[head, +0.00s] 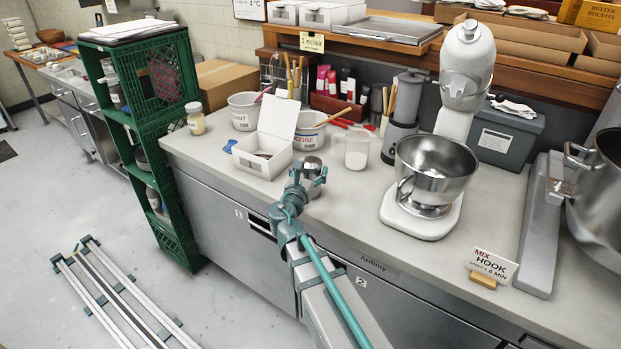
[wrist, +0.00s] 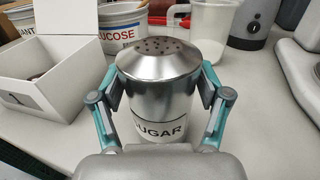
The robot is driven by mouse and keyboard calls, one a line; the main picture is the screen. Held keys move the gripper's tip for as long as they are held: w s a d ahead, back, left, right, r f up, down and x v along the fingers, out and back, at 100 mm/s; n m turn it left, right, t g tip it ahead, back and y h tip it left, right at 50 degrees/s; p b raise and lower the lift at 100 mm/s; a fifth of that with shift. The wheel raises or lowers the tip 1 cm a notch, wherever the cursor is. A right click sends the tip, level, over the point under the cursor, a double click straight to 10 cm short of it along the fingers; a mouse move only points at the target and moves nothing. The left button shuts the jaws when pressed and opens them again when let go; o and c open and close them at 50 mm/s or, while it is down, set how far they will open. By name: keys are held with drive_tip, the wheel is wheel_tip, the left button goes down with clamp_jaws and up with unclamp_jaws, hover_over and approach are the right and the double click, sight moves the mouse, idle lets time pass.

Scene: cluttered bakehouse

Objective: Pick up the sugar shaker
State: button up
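The sugar shaker (wrist: 160,99) is a metal cylinder with a domed, holed top and a white label reading "SUGAR", its first letter partly hidden. It stands upright on the grey counter (head: 353,210), near its front edge. In the head view the shaker (head: 312,168) is partly hidden behind my gripper (head: 303,181). In the wrist view my gripper (wrist: 160,88) has one teal finger on each side of the shaker, close to its wall. The fingers are spread about the shaker's width. I see no clear grip on it.
An open white box (head: 263,159) stands just left of the shaker. Behind are a glucose tub (head: 309,136) and a clear measuring jug (head: 356,150). A stand mixer with a steel bowl (head: 436,170) is to the right. Some counter is bare between shaker and mixer.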

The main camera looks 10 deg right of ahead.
drive_tip(key=c, duration=0.9)
drive_tip(key=shift+o, duration=0.2)
drive_tip(key=shift+r, duration=0.2)
